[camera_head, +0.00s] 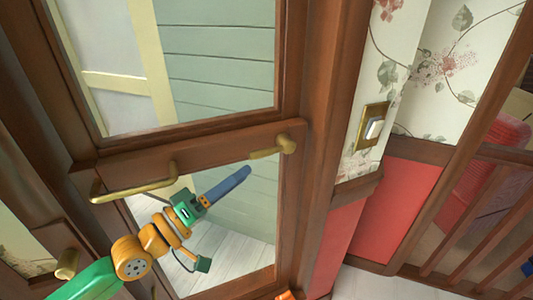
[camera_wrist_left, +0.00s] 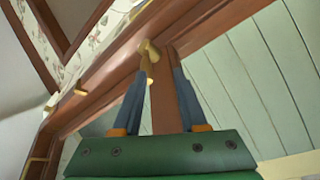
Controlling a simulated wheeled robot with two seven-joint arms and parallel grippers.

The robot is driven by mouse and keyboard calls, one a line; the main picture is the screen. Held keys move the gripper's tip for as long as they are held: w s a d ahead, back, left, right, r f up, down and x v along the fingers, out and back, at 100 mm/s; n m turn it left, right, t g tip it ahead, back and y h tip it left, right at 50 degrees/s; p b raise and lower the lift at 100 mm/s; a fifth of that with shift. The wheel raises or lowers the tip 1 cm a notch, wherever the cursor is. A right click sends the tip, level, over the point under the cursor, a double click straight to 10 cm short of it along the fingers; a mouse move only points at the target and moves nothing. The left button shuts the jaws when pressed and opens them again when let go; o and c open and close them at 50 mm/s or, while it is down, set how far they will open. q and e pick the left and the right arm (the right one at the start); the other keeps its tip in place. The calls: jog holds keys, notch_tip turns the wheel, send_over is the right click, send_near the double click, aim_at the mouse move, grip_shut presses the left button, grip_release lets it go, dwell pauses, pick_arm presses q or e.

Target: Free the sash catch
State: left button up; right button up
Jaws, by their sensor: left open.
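A brass catch (camera_head: 275,148) sits on the right part of the brown cross rail between two panes. My left gripper (camera_head: 244,172) is just below and left of it in the head view, with its blue fingers pointing up towards it. In the left wrist view the catch (camera_wrist_left: 150,50) shows at the fingertips of my open left gripper (camera_wrist_left: 160,64), partly behind the left finger. I cannot tell whether a finger touches it.
A long brass handle (camera_head: 135,188) sticks out on the left part of the same rail. A light switch (camera_head: 373,128) is on the floral wall to the right. A brass knob (camera_head: 67,264) is at the lower left. A wooden railing (camera_head: 470,235) stands at the right.

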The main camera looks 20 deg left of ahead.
aim_at(266, 157)
pick_arm(q)
jog(key=shift+d+r+t+h, duration=0.15)
jog(key=shift+d+r, duration=0.05)
jog(key=shift+r, duration=0.45)
jog(key=shift+d+r+t+h, duration=0.15)
jog(key=shift+r, duration=0.45)
jog(key=p+x, duration=0.3)
jog(key=x, duration=0.3)
jog(key=shift+f, duration=0.15)
jog(key=shift+w+d, duration=0.2)
jog(key=shift+w, duration=0.2)
jog(key=shift+c, duration=0.3)
grip_shut()
jog(key=shift+f, duration=0.15)
